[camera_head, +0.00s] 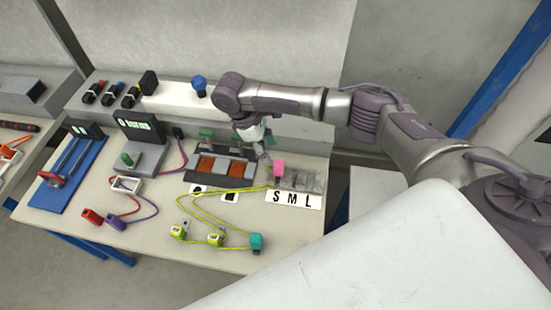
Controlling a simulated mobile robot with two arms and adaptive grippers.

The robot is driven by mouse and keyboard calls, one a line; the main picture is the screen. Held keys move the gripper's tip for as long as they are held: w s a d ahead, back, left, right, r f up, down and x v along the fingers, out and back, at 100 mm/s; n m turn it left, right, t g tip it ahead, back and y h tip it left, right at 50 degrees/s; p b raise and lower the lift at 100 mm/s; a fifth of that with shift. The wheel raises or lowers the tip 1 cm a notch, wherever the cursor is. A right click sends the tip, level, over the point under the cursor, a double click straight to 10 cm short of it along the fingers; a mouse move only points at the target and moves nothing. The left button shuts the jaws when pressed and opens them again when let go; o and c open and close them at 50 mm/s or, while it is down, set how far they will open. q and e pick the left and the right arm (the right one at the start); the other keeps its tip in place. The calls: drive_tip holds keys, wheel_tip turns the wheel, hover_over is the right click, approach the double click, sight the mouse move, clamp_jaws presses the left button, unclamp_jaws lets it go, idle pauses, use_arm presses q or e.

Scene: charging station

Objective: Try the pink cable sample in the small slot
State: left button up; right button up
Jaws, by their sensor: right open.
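The pink cable sample (279,168) is a small pink block at the left end of the grey slot block (312,182), over the letter S. It looks upright there; I cannot tell how deep it sits in the small slot. The label strip (294,198) reading S, M, L lies in front of the slot block. My right gripper (264,155) points down just left of and behind the pink sample. It is open and appears apart from the sample, though its fingertips are small in the picture. My left gripper is not in view.
A yellow-green cable with yellow plugs (214,240) and a teal plug (256,243) lies in front. A dark rack with orange-brown parts (213,167) stands left of the gripper. A meter (140,128) and blue stand (68,170) are further left. The table's front right is clear.

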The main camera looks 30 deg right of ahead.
drive_tip(key=v, duration=0.4)
drive_tip(key=shift+r, duration=0.1)
idle(0.8)
